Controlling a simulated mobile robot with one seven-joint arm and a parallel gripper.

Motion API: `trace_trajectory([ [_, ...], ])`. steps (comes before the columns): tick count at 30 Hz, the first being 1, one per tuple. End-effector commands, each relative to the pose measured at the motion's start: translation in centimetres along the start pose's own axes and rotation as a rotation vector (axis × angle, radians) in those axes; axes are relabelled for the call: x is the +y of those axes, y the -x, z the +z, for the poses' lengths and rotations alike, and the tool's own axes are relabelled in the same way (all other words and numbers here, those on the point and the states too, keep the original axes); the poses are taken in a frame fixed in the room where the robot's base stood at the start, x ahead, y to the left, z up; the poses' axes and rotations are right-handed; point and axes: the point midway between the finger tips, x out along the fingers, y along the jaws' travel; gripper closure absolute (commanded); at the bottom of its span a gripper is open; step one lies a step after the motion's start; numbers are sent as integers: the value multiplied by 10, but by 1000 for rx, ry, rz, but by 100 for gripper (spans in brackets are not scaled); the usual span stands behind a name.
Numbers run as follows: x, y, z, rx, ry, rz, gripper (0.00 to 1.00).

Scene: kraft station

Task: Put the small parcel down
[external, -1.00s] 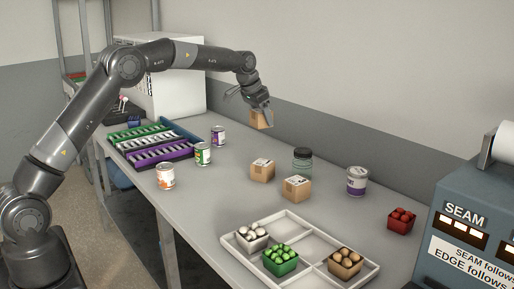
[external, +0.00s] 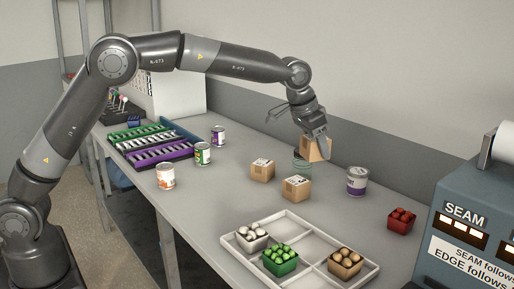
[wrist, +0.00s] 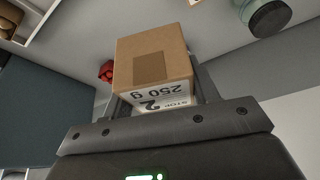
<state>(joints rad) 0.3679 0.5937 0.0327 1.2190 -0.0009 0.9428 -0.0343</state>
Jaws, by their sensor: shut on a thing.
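My gripper (external: 315,139) is shut on a small brown cardboard parcel (external: 312,150) and holds it in the air above the grey table, in front of the glass jar. In the wrist view the held parcel (wrist: 153,62) shows a tape strip and a white label reading "250 g". Two more cardboard parcels stand on the table, one (external: 262,170) at the left and one (external: 297,189) nearer the camera. The glass jar (external: 301,168) is partly hidden behind the held parcel and the gripper.
A white divided tray (external: 310,235) with several punnets lies in front. A can (external: 357,181) and a red punnet (external: 401,219) stand to the right, near a blue-grey machine (external: 470,230). Several cans stand left, by the racks (external: 160,150).

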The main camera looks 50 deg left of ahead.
Motion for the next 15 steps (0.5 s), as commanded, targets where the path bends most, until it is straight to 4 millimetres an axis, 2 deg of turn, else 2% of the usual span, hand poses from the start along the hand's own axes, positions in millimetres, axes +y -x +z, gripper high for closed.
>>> trace_trajectory([
  [1, 27, 3, 4, 3, -20, 8, 75],
  [3, 56, 6, 11, 3, -35, 15, 75],
  [6, 86, 9, 19, 4, -52, 22, 75],
  [9, 110, 12, 26, 7, -65, 29, 75],
  [14, 136, 15, 35, 8, -80, 38, 75],
  [15, 133, 4, 39, 3, -77, 35, 75],
])
